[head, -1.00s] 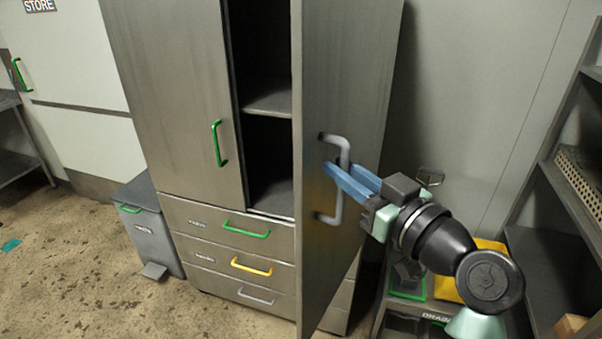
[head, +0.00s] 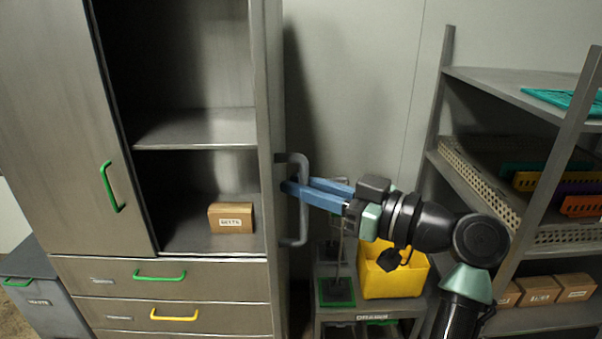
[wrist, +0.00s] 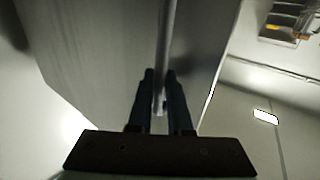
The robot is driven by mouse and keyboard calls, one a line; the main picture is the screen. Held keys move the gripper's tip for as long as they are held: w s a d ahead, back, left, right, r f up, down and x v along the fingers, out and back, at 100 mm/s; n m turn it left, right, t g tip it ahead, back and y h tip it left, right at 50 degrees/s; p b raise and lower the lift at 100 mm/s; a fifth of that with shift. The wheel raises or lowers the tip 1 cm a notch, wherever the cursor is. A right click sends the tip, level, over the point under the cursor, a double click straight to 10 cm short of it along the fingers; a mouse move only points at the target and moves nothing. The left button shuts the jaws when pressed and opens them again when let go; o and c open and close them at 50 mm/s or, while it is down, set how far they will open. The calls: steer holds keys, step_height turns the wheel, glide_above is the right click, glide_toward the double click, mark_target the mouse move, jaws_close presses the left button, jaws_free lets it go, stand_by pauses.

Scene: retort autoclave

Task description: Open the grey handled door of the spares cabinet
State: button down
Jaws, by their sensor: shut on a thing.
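The grey handled door (head: 268,120) of the spares cabinet stands wide open, seen nearly edge-on at the right of the cabinet in the head view. Its grey handle (head: 304,222) is an upright bar on the door's outer face. My gripper (head: 292,188) has its blue fingers shut on the handle from the right. In the wrist view the fingers (wrist: 160,88) lie on either side of the bar (wrist: 169,40), with the door panel (wrist: 100,50) behind. The open right side shows a shelf (head: 200,128) and a small cardboard box (head: 231,217) inside.
The left door with a green handle (head: 112,187) is shut. Drawers with green (head: 160,277) and yellow handles lie below. To the right stand a yellow bin (head: 392,277) on a low cart (head: 365,310) and a shelving rack (head: 500,78), close to my arm.

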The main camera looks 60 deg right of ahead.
steer(key=c, duration=0.8)
jaws_free()
steer(key=shift+w+d, duration=0.1)
steer(key=shift+c, duration=0.2)
steer(key=s+b, duration=0.3)
steer(key=s, duration=1)
steer(key=shift+a+b, duration=0.35)
steer(key=shift+a, duration=0.1)
